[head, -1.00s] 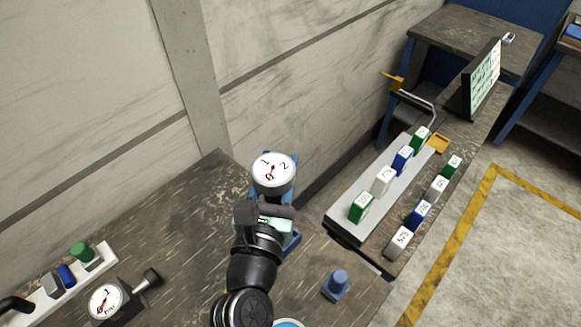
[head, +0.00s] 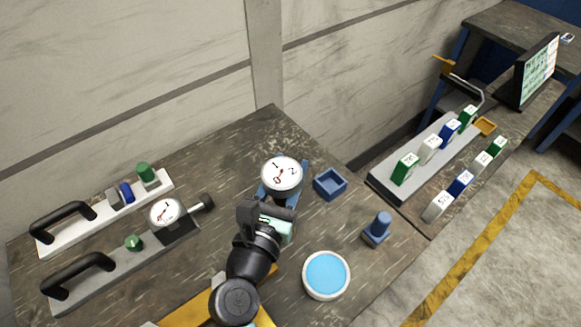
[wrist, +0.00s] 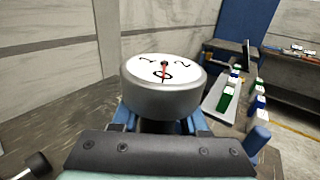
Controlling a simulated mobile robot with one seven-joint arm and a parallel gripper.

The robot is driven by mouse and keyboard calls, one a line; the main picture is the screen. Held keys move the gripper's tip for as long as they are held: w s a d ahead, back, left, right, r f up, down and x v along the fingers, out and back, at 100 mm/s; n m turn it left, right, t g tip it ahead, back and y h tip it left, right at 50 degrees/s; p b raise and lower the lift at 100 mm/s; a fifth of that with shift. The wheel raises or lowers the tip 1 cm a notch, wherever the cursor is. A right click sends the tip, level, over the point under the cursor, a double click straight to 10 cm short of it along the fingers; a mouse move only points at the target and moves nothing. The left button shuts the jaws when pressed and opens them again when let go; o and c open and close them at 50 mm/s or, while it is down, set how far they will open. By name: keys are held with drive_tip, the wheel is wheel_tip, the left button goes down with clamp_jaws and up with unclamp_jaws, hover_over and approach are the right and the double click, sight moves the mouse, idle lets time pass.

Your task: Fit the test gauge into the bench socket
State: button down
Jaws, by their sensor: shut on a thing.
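The test gauge (head: 282,174) is a round white dial with a red needle and a metal rim. It also shows close up in the wrist view (wrist: 163,85), dial upward and roughly level. My gripper (head: 290,192) is shut on the gauge, with blue fingers (wrist: 123,117) on either side below its dial. Its lower end is hidden. A second dial gauge (head: 165,212) stands on a dark block with a side knob (head: 207,201), left of my gripper. An open blue square holder (head: 330,184) lies right of the held gauge and looks empty. I cannot clearly identify the bench socket.
A white board (head: 50,240) and a grey board (head: 70,298), each with a black handle, lie on the left. A blue peg (head: 377,228) and a round blue-topped dish (head: 326,275) stand to the right. Several labelled blocks (head: 405,168) stand on a grey strip beyond.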

drive_tip(key=shift+r, duration=0.1)
drive_tip(key=shift+f+b, duration=2.35)
drive_tip(key=shift+f, duration=0.6)
drive_tip(key=shift+f+b, duration=1.45)
drive_tip(key=shift+f, duration=0.7)
drive_tip(key=shift+c, duration=1.8)
unclamp_jaws()
drive_tip(key=shift+r, duration=0.1)
drive_tip(key=shift+s, duration=0.1)
